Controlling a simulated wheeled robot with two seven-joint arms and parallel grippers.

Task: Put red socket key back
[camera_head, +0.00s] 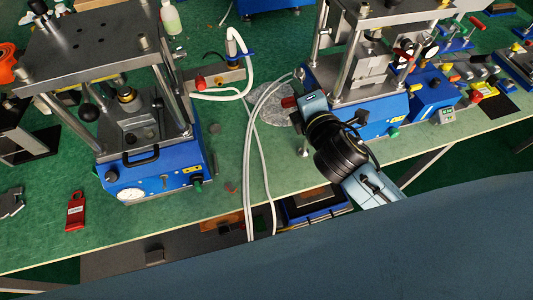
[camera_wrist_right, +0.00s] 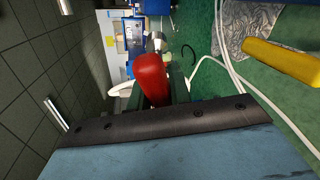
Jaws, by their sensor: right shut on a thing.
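The red socket key shows in the right wrist view as a red handle (camera_wrist_right: 152,78) with a silver metal end beyond it. My right gripper (camera_head: 297,101) is shut on the red handle, which also pokes out at its left side in the head view (camera_head: 288,102). The gripper is beside the left edge of the right-hand blue press (camera_head: 372,110), over a grey speckled patch (camera_head: 272,107). The gripper and wrist cover part of the key in the head view. I cannot make out the key's resting place. My left gripper is not in view.
Pale hoses (camera_head: 249,130) run across the green bench (camera_head: 232,150) just left of my gripper. A second blue press (camera_head: 150,172) stands further left. A red tag (camera_head: 75,211) and a small metal cylinder (camera_head: 303,150) lie on the bench. A drawer-like tray (camera_head: 315,203) is below the front edge.

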